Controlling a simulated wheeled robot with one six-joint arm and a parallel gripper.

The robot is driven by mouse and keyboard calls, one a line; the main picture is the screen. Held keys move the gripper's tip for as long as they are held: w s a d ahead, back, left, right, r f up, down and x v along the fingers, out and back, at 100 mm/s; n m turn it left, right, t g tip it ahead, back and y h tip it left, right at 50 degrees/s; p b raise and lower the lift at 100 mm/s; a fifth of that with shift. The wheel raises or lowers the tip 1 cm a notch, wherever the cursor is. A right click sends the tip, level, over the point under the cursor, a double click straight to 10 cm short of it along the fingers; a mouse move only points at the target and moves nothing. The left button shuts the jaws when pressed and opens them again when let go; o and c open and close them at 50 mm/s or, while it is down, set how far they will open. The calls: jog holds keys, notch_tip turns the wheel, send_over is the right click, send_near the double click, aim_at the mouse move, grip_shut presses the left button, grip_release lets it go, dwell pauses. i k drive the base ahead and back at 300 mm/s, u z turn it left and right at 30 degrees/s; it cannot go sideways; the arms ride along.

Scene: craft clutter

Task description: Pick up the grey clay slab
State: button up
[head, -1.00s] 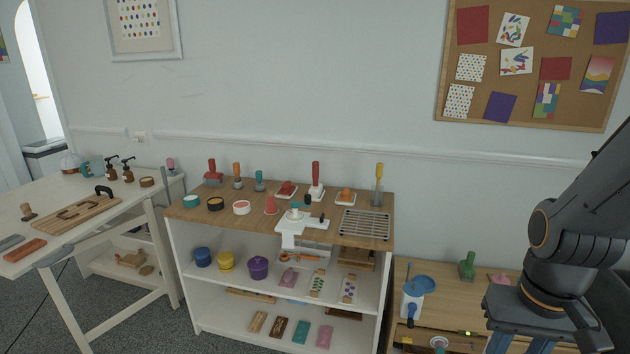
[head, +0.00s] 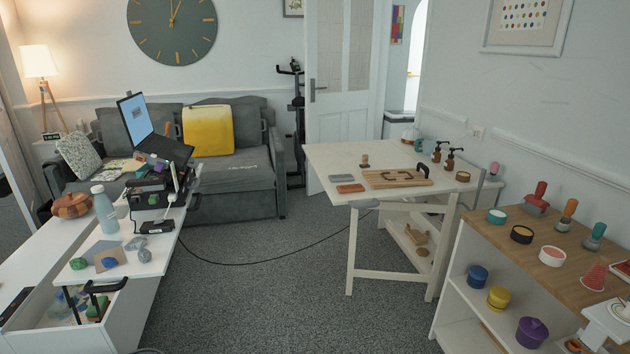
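A grey slab (head: 341,178), which looks like the grey clay slab, lies flat near the left front edge of the white table (head: 330,157) in the middle of the head view. A reddish-brown slab (head: 350,188) lies just in front of it, and a wooden board (head: 397,179) with a dark handle is to its right. A small wooden stamp-like tool (head: 365,160) stands behind it. My gripper is not in view.
A wooden-topped shelf (head: 520,237) with pots and tools stands at the right. A white cabinet (head: 150,262) with an open drawer is at the left. Grey carpet (head: 270,270) between them is clear except for a black cable (head: 262,258).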

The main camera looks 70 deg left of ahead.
aim_at(341, 177)
jog(key=u, duration=2.4)
jog(key=i, duration=3.3)
jog(key=z, duration=1.35)
